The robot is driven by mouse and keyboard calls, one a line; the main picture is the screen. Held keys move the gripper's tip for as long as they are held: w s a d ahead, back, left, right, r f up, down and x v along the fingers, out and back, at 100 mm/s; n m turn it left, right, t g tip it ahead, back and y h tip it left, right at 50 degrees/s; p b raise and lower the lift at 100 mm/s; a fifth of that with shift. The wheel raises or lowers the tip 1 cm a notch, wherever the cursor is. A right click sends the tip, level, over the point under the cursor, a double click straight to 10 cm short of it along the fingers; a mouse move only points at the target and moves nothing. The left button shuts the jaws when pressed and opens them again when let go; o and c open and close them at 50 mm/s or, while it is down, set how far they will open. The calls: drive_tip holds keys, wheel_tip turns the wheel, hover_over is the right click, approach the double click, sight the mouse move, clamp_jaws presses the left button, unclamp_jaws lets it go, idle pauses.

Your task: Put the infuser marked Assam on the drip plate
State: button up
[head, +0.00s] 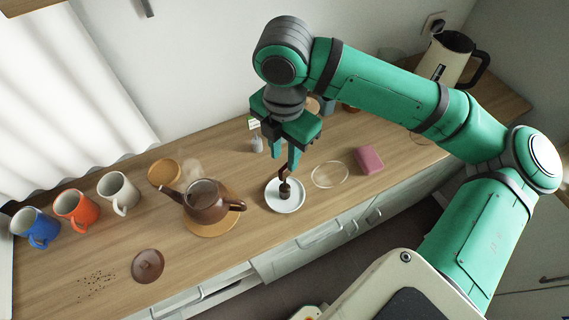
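A small dark brown infuser (285,191) stands on a round white plate (291,204), which looks like the drip plate. A reddish-brown piece rises from the infuser toward my gripper. Any marking on it is too small to read. My gripper (285,165) points down just above the infuser, with a gap between its green fingers. The fingertips are close to the reddish-brown piece, and I cannot tell whether they touch it. A small pale object (257,144) with a white and green tag (254,123) stands behind, to the left; its tag is unreadable.
A brown teapot (205,197) stands on a round mat left of the plate. Its lid (147,266) lies nearer the front left. Blue, orange and white mugs stand far left. A clear ring-shaped item (330,175) and pink block (369,159) lie right of the plate.

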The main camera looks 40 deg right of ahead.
drive_tip(key=shift+r, duration=1.35)
